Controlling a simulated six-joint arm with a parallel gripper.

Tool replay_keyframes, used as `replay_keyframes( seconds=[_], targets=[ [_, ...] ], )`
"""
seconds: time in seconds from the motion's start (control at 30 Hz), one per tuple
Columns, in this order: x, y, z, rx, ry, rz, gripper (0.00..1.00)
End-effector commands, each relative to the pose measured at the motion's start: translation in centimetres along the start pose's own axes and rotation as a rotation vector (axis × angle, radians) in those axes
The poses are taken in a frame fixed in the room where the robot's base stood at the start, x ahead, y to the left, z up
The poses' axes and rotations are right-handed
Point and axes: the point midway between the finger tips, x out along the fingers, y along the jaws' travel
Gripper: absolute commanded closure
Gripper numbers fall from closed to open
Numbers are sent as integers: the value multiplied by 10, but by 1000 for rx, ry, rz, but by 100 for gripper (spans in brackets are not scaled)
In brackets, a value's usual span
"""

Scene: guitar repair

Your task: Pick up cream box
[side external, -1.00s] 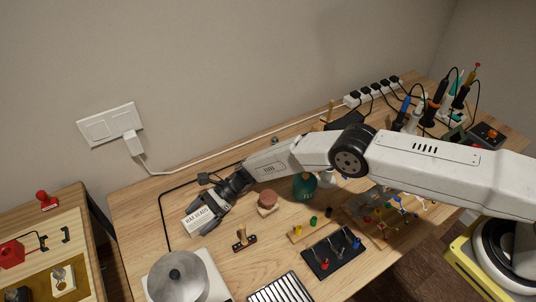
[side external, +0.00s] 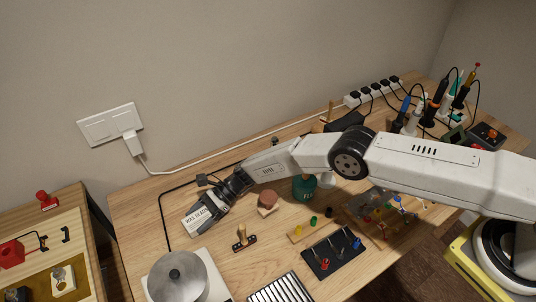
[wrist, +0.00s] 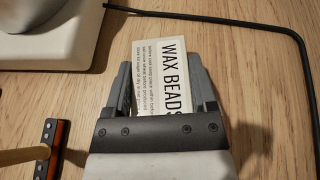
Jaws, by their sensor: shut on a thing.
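The cream box (side external: 196,223), labelled "WAX BEADS", is at the left part of the wooden workbench. In the wrist view the cream box (wrist: 160,72) sits between the two grey fingers of my gripper (wrist: 163,88). My gripper (side external: 217,203) is shut on it, with a finger along each side. The box's near end is hidden by the gripper. I cannot tell whether the box touches the bench or is just above it.
A metal pot (side external: 178,277) on a white base stands close in front of the box. A black cable (side external: 163,215) runs left of it. A white wall plate (side external: 108,127) is behind.

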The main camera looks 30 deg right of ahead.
Motion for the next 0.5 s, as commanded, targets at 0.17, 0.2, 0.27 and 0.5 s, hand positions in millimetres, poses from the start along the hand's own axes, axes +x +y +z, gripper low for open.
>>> replay_keyframes(
  seconds=[0.17,0.2,0.27,0.5],
  targets=[
    [0,0,0,0,0,0,87],
    [0,0,1,0,0,0,87],
    [-1,0,2,0,0,0,87],
    [-4,-1,10,0,-1,-1,87]
  ],
)
